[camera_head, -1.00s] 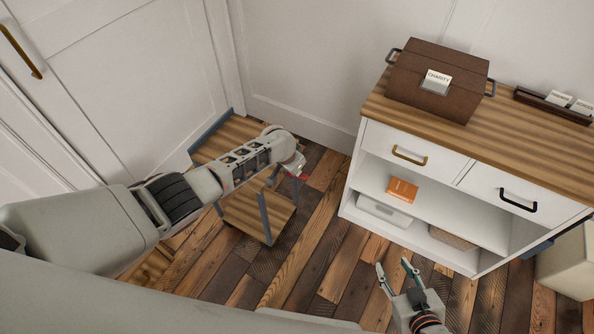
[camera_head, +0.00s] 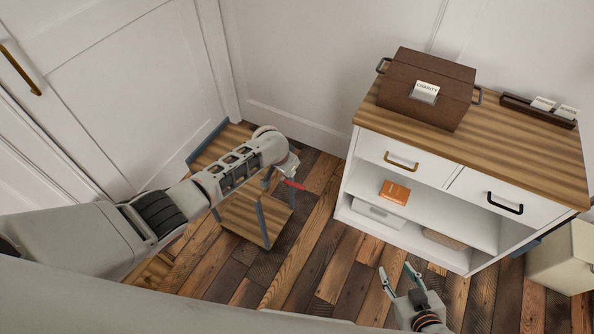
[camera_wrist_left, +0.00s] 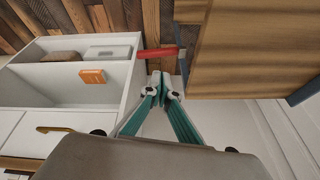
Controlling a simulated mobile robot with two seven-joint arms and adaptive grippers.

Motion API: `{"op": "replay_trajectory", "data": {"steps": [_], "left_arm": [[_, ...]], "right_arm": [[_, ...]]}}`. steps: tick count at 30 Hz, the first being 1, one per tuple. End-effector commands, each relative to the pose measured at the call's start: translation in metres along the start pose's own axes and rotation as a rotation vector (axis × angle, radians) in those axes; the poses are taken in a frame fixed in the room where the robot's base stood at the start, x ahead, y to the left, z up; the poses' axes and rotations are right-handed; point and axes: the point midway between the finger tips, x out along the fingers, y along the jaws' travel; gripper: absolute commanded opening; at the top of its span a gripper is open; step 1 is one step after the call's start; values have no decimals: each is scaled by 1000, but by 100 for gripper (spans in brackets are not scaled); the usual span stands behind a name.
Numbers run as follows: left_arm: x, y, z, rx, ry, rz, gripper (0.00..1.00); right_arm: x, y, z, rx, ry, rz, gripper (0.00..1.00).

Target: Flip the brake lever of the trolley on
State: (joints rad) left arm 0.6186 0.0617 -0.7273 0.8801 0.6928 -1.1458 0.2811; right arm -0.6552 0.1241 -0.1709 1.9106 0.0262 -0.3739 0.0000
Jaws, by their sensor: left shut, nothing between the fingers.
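The trolley (camera_head: 252,220) has wooden shelves and blue-grey posts, and stands by the wall at the left. Its red brake lever (camera_head: 294,184) sticks out to the right at the trolley's edge. In the left wrist view the lever (camera_wrist_left: 157,53) points left from the trolley (camera_wrist_left: 240,55), just beyond the fingertips of my left gripper (camera_wrist_left: 161,80). That gripper is shut and empty; whether it touches the lever is unclear. In the head view it is mostly hidden behind my arm. My right gripper (camera_head: 400,276) is open and empty above the floor.
A white cabinet (camera_head: 345,215) with a wooden top stands right of the trolley, carrying a brown charity box (camera_head: 400,100) and a card tray (camera_head: 530,111). An orange box (camera_head: 395,191) lies on its shelf. Plank floor is clear between trolley and cabinet.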

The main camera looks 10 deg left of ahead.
Motion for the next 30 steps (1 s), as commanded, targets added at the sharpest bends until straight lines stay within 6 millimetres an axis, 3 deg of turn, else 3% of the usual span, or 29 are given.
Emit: {"op": "replay_trajectory", "data": {"steps": [15, 30], "left_arm": [[-53, 38, -4, -1, 2, 2, 0], [-59, 41, -4, -1, 0, 1, 0]], "right_arm": [[-1, -5, -6, 10, 7, -5, 40], [-1, 0, -4, 2, 5, 0, 40]]}}
